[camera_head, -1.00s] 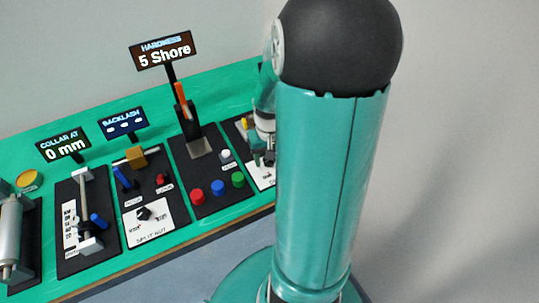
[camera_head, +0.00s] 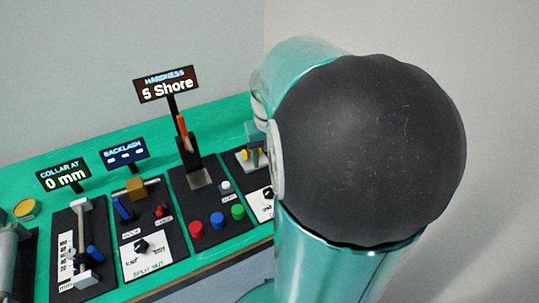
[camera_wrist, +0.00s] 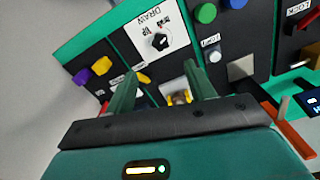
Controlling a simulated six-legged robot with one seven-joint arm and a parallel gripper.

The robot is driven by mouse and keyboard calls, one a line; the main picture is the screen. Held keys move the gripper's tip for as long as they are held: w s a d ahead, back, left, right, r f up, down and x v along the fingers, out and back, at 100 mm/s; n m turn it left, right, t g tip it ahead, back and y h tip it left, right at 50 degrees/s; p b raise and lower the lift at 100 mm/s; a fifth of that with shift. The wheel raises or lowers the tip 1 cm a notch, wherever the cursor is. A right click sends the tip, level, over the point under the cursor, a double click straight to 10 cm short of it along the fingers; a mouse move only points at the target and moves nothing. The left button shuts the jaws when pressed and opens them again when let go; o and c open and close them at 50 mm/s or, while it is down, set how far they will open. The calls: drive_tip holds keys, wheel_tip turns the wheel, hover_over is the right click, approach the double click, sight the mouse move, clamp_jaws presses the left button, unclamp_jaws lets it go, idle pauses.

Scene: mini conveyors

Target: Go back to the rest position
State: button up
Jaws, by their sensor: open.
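My gripper (camera_wrist: 160,95) shows in the wrist view with its two green fingers apart, open, with nothing held between them. Beyond the fingertips lies a dark panel with a yellow piece (camera_wrist: 180,97) and a white DRAW label with a black knob (camera_wrist: 160,41). In the head view my arm fills the right half and hides most of the gripper. A small green part beside the arm's left edge, near the panel at the bench's right end, may be a finger.
A green bench (camera_head: 100,150) holds dark panels with buttons, levers and knobs. Upright signs read HARDNESS 5 Shore (camera_head: 166,85), BACKLASH (camera_head: 125,154) and COLLAR AT 0 mm (camera_head: 63,175). An orange lever (camera_head: 182,131) stands upright below the hardness sign. Bare wall lies behind.

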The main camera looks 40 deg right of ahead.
idle(0.5)
drive_tip(key=s+a+r+n+t, duration=0.1)
drive_tip(key=a+r+n+t, duration=0.1)
drive_tip(key=a, duration=0.5)
drive_tip(key=s+a+r+n+t, duration=0.1)
drive_tip(key=s+a+r+n, duration=0.1)
drive_tip(key=a, duration=0.6)
drive_tip(key=s+a+r+n+t, duration=0.1)
drive_tip(key=a+r+n+t, duration=0.1)
drive_tip(key=a+r, duration=0.2)
drive_tip(key=a, duration=0.3)
drive_tip(key=shift+s+a+r+t, duration=0.25)
drive_tip(key=shift+r+t, duration=0.05)
